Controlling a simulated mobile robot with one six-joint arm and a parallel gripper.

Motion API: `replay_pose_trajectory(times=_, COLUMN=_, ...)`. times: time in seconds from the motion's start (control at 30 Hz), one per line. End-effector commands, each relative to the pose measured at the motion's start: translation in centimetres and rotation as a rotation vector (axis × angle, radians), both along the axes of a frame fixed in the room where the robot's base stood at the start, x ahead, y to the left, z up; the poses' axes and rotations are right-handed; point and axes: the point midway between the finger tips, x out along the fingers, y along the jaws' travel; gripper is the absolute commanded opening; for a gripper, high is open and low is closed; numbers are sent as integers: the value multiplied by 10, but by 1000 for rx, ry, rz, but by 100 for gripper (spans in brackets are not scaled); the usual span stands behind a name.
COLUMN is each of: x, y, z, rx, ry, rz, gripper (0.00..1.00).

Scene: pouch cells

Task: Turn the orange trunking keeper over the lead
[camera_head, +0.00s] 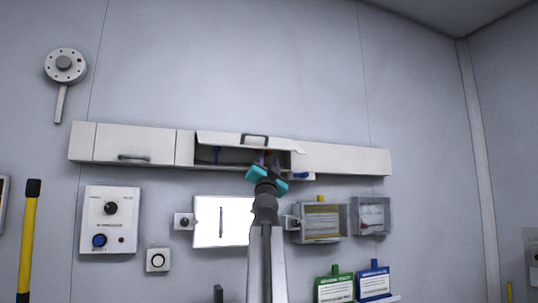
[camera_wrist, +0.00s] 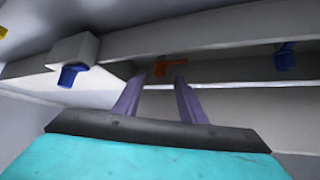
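The orange trunking keeper (camera_wrist: 168,67) sits inside the open white trunking (camera_head: 345,159), just beyond my fingertips in the wrist view. It shows as a small orange bar with a stub, partly behind my gripper in the head view. My gripper (camera_wrist: 158,82) has two purple fingers, apart with nothing between them. In the head view my gripper (camera_head: 268,158) reaches up into the trunking's opening. I cannot clearly make out the lead. Whether a fingertip touches the keeper cannot be told.
A blue keeper (camera_head: 217,153) is inside the opening at left, and another blue piece (camera_head: 301,175) is under a white block at right. A raised flap (camera_head: 225,138) with a dark handle overhangs the opening. A lit white panel (camera_head: 208,222) and grey boxes (camera_head: 371,215) hang below.

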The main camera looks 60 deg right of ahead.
Motion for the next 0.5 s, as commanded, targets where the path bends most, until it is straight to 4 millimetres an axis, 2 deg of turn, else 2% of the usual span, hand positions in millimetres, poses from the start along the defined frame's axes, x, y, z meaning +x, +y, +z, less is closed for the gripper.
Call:
replay_pose_trajectory(times=0.2, x=9, y=-16, z=15, rx=0, ry=1, rz=-1, gripper=37)
replay_pose_trajectory(times=0.5, x=15, y=-27, z=25, rx=0, ry=1, rz=-1, gripper=37)
